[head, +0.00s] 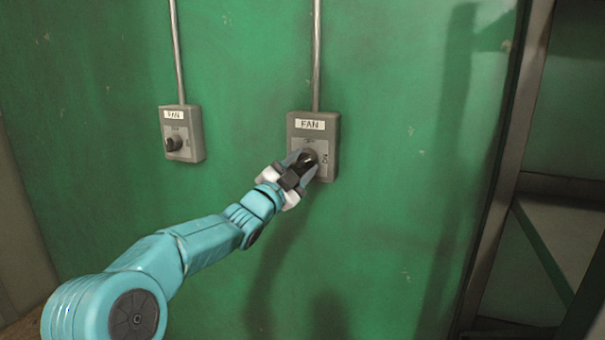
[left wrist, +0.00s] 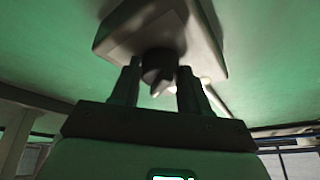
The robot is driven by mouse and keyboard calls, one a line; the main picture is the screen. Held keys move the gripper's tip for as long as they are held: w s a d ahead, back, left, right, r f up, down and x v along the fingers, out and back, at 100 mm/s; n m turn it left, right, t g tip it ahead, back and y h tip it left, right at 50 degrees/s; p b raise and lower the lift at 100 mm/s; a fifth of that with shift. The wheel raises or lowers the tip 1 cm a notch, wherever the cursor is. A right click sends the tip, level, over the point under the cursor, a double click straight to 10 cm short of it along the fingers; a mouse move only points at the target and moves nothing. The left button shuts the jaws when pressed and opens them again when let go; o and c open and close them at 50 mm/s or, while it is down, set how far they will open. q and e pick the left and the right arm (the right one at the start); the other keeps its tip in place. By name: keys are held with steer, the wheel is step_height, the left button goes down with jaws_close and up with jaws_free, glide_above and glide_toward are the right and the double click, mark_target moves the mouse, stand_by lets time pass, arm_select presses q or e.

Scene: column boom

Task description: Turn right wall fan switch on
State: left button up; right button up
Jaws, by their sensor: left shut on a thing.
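The right wall fan switch (head: 313,124) is a grey box with a white FAN label, fixed to a green wall under a conduit. My left gripper (head: 306,162) reaches it from the lower left and is shut on its dark round knob. In the left wrist view, the knob (left wrist: 158,70) sits between the two fingers of the left gripper (left wrist: 160,88), below the grey switch box (left wrist: 200,50). The fingers partly hide the knob in the head view, so its exact setting cannot be told. My right gripper is not in view.
A second grey FAN switch (head: 182,133) with a dark knob is on the wall to the left. Thin vertical conduits (head: 316,50) run up from both boxes. The green wall (head: 410,200) is bare to the right, up to a metal frame edge (head: 500,190).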

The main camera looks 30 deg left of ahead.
arm_select(q)
steer(key=m+h+p, duration=0.1)
steer(key=m, duration=0.1)
steer(key=m+g, duration=0.1)
steer(key=m, duration=0.1)
steer(key=shift+a+r+h+p, duration=0.1)
steer(key=shift+r+h+p, duration=0.25)
steer(key=shift+h+p, duration=0.05)
steer(key=shift+m+g+h+p, duration=0.5)
steer(key=shift+m+p, duration=0.45)
steer(key=shift+m, duration=0.85)
steer(key=shift+f, duration=0.15)
steer(key=o, duration=1)
steer(key=shift+s, duration=0.1)
steer(key=shift+o, duration=0.2)
